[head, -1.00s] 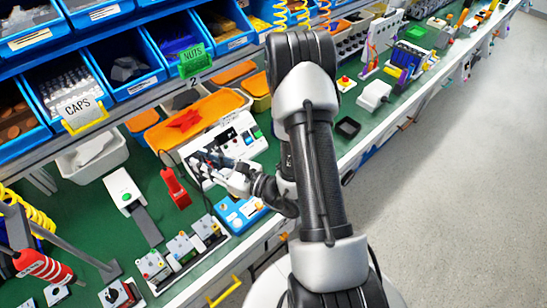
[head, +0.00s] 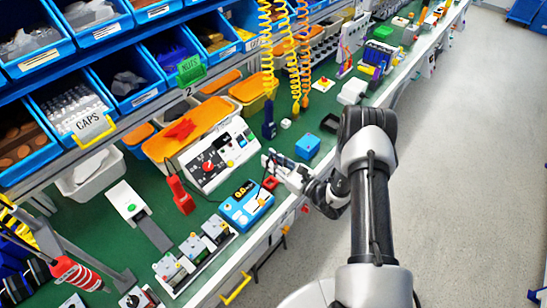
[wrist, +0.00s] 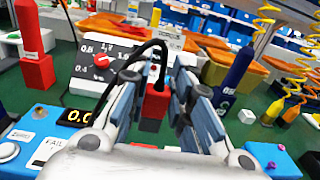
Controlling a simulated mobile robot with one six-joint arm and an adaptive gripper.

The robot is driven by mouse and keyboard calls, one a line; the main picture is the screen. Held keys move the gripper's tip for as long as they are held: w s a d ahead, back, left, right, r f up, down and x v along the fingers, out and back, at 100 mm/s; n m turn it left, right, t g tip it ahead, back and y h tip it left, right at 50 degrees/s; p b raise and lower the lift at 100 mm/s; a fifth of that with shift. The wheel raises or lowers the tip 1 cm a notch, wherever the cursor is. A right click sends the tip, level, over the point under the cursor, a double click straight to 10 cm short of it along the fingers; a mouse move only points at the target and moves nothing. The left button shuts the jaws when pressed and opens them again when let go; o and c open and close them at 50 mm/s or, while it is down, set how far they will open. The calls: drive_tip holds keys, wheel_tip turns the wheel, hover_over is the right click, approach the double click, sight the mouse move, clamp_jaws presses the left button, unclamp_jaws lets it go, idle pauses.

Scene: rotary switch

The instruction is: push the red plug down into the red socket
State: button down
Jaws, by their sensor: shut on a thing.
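My gripper (head: 285,172) is shut on the red plug (wrist: 154,103), which has a black cable running up from its top.
A white panel (head: 222,168) with a red knob stands behind. A red handheld probe (head: 180,190) stands left of it. Yellow coiled cords hang behind. Green bench shows between them.

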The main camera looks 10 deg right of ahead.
drive_tip(key=shift+w+a+f, duration=0.2)
drive_tip(key=shift+w+f, duration=0.7)
wheel_tip(320, 180, down, 6)
drive_tip(key=b, duration=0.5)
drive_tip(key=shift+r, duration=0.1)
drive_tip(key=shift+b, duration=0.7)
idle(1.3)
drive_tip(key=shift+f+b, duration=1.65)
drive_tip(key=shift+f, duration=0.05)
